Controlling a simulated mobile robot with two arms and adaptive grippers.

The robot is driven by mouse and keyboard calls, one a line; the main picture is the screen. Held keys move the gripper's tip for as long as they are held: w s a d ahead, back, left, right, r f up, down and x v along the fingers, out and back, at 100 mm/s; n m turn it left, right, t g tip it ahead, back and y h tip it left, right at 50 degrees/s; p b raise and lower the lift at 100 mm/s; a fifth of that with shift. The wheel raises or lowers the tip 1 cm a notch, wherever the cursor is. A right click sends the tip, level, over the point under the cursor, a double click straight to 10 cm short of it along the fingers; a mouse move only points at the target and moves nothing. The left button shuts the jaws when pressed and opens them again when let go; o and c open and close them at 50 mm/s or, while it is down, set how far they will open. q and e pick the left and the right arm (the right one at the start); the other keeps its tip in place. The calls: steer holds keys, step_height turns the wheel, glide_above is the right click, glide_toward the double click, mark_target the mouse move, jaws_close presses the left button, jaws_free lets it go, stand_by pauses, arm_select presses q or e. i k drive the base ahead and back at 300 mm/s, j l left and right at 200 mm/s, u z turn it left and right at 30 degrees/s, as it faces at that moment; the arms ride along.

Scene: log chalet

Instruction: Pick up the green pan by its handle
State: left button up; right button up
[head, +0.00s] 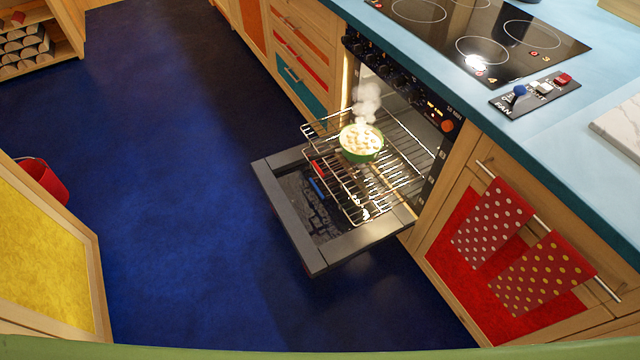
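A small round green pan (361,155) sits on the pulled-out wire rack (350,208) of the open oven. It is filled with a pale, lumpy food, and white steam rises from it. I cannot make out its handle clearly. A thin red and blue shape (317,180) shows to the left of the pan, at or below the rack, and I cannot tell what it is. Neither of my grippers is in view.
The oven door (320,215) hangs open over the blue floor (180,170). A blue counter (560,120) with a black hob (480,35) runs above. Dotted towels (492,222) hang at right. A red bucket (42,180) stands at left. The middle floor is clear.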

mark_target(359, 141)
steer(key=i+l+u, duration=0.1)
steer(key=l, duration=0.2)
steer(key=i+l+u, duration=0.1)
steer(key=l, duration=0.2)
steer(key=i+l+u, duration=0.1)
steer(key=l, duration=0.25)
steer(key=i+l, duration=0.15)
steer(key=l, duration=0.15)
steer(key=u, duration=0.05)
